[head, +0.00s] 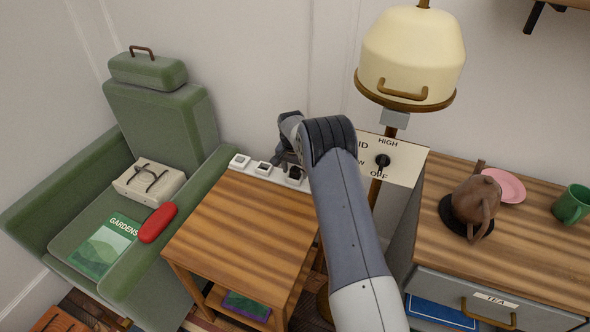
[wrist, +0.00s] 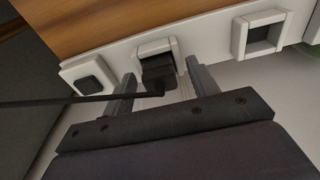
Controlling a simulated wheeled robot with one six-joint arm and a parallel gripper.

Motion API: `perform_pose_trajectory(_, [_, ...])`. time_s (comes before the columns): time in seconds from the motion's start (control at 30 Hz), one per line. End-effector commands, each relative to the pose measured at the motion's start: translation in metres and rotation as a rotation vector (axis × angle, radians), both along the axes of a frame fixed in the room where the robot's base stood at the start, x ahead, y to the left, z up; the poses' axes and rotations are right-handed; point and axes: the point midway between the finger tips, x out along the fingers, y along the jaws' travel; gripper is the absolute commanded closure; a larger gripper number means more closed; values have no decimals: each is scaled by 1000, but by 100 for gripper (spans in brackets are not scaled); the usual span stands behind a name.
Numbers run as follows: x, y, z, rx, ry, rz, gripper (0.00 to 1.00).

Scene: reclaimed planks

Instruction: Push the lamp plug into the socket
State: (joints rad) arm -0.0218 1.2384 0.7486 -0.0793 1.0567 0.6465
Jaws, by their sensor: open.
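The black lamp plug (wrist: 158,74) is at a white square socket (wrist: 157,47) in the wrist view, overlapping its lower edge. I cannot tell how deep it sits in the socket. A dark cord (wrist: 60,101) runs from the plug to the left. My gripper (wrist: 160,70) is open, with one finger on each side of the plug and a gap showing beside it. In the head view my gripper (head: 284,158) is over the right part of the white socket strip (head: 250,170), where the dark plug (head: 295,173) shows partly.
The strip runs along the back edge of a wooden side table (head: 235,220) with a bare top. A second socket (wrist: 260,34) is empty. A green armchair (head: 155,115) stands left; a floor lamp (head: 410,55), dial panel (head: 395,160) and wooden cabinet (head: 540,245) stand right.

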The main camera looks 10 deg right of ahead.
Motion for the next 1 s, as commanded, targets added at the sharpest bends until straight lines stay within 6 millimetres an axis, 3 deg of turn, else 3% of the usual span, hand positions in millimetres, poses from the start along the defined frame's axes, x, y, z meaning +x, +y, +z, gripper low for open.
perform_pose_trajectory(0.17, [-1, 1, 13, 0, -2, 0, 44])
perform_pose_trajectory(0.6, [-9, 6, 93, 1, -3, 0, 44])
perform_pose_trajectory(0.8, [-11, 7, 107, 0, 0, 0, 44])
perform_pose_trajectory(1.0, [-11, 7, 107, 0, 0, 0, 44])
